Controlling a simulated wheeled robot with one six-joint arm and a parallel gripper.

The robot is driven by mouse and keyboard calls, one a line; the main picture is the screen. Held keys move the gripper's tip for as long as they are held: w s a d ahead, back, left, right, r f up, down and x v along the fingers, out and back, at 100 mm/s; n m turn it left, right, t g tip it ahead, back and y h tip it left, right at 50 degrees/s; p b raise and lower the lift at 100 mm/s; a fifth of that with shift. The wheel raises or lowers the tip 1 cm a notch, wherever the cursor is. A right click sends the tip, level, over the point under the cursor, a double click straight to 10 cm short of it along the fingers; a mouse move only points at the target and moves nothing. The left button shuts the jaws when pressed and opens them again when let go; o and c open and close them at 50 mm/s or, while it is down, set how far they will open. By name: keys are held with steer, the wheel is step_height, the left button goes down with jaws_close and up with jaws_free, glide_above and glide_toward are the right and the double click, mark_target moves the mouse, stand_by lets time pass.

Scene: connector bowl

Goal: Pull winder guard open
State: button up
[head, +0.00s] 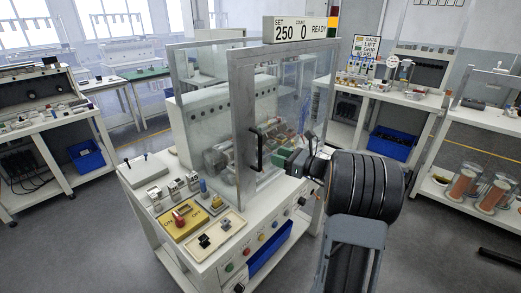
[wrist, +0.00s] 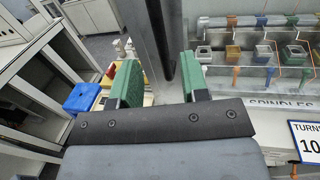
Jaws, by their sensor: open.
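The winder guard (head: 243,110) is a clear panel in a grey metal frame on the front of the white winder machine. A black vertical handle (head: 254,150) is fixed on it. My gripper (head: 283,158), with green fingers, is just right of the handle in the head view. In the wrist view my gripper (wrist: 160,62) is open, and the black handle (wrist: 164,45) shows upright between the lines of its two fingers, nearer the right one. I cannot tell whether the fingers reach around it. The guard's grey frame edge (wrist: 138,35) stands just left of the handle.
A yellow control box (head: 184,222) with a red knob and several small parts sit on the machine's front ledge. The spindle row (wrist: 250,60) shows at right in the wrist view. Open floor lies at front left.

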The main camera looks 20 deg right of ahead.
steer(key=p, duration=0.1)
glide_above(260, 168)
steer(key=shift+w+d, duration=0.2)
steer(key=shift+w, duration=0.15)
jaws_close()
stand_by(0.5)
